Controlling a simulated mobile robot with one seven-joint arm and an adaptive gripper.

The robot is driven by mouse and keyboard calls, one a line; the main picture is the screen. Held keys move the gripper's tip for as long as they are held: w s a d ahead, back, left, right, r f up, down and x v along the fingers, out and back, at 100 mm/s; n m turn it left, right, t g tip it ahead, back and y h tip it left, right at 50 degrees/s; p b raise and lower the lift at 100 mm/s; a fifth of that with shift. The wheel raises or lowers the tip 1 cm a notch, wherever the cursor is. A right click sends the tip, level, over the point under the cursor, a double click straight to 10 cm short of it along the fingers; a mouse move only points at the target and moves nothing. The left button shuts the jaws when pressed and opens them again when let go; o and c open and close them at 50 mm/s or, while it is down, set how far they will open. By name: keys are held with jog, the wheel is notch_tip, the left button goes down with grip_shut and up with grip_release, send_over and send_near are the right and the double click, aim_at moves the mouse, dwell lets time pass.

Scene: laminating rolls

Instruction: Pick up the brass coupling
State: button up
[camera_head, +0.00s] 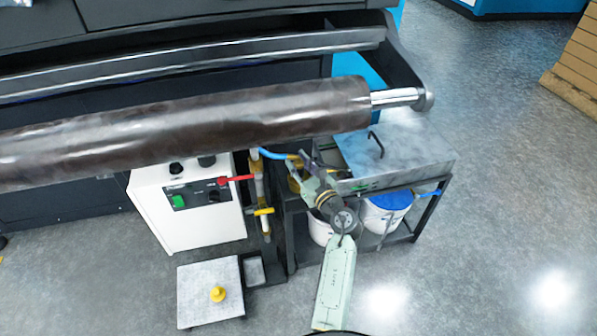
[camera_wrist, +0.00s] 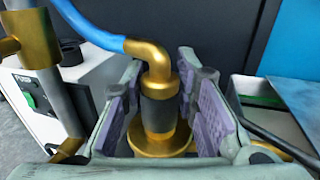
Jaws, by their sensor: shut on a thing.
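The brass coupling (camera_wrist: 157,88) has a bent brass elbow on top, a dark sleeve around its middle and a wide round brass flange below. A blue hose (camera_wrist: 88,23) runs into the elbow from the upper left. My gripper (camera_wrist: 160,105) has its purple pads on both sides of the dark sleeve and is shut on the coupling, which looks upright. In the head view my gripper (camera_head: 308,168) is at the left end of the metal-topped bench, by the blue hose (camera_head: 275,154). There the fingers partly hide the coupling. Whether the flange rests on something I cannot tell.
A brass pipe (camera_head: 262,190) with red and yellow handles stands just left of my gripper. A white control box (camera_head: 190,205) is further left. A large dark roll (camera_head: 200,125) hangs above. The bench (camera_head: 410,150) has buckets (camera_head: 385,212) under it. Open floor lies right.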

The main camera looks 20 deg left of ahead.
grip_shut()
jog(key=shift+r, duration=0.1)
